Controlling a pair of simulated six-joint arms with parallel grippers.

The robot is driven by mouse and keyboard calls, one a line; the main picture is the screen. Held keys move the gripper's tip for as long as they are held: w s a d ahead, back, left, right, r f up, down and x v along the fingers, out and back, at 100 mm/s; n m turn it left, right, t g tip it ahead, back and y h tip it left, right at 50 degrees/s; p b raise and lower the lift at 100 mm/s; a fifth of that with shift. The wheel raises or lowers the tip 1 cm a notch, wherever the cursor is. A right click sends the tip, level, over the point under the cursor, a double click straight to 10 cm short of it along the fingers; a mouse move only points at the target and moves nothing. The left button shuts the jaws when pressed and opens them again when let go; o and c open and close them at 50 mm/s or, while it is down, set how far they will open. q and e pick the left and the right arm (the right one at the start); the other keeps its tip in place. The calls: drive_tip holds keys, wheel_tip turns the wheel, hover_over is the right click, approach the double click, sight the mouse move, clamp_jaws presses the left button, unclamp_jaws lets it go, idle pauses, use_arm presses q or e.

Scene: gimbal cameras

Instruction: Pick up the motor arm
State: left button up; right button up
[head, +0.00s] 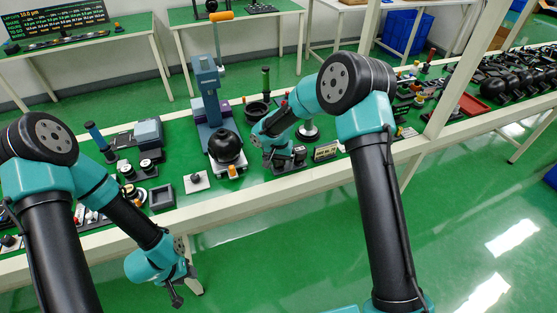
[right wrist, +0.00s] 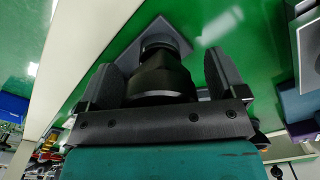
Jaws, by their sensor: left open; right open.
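My right gripper (head: 276,157) is low over the green bench in the head view, beside small dark parts (head: 299,155) on a plate. In the right wrist view its fingers (right wrist: 162,70) are apart, on either side of a black stepped round part (right wrist: 160,80), perhaps the motor arm. A grey square plate (right wrist: 172,35) shows beyond that part. I cannot tell whether the fingers touch it. My left gripper (head: 184,284) hangs open and empty in front of the bench, over the floor.
A black ball-shaped device (head: 225,147) on a white base and a tall blue-grey stand (head: 208,95) are left of my right gripper. A small open grey tray (head: 162,197) and a white square plate (head: 196,182) lie near the front edge. A labelled block (head: 325,152) is close right.

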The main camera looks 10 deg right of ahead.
idle(0.3)
drive_tip(key=c, duration=1.1)
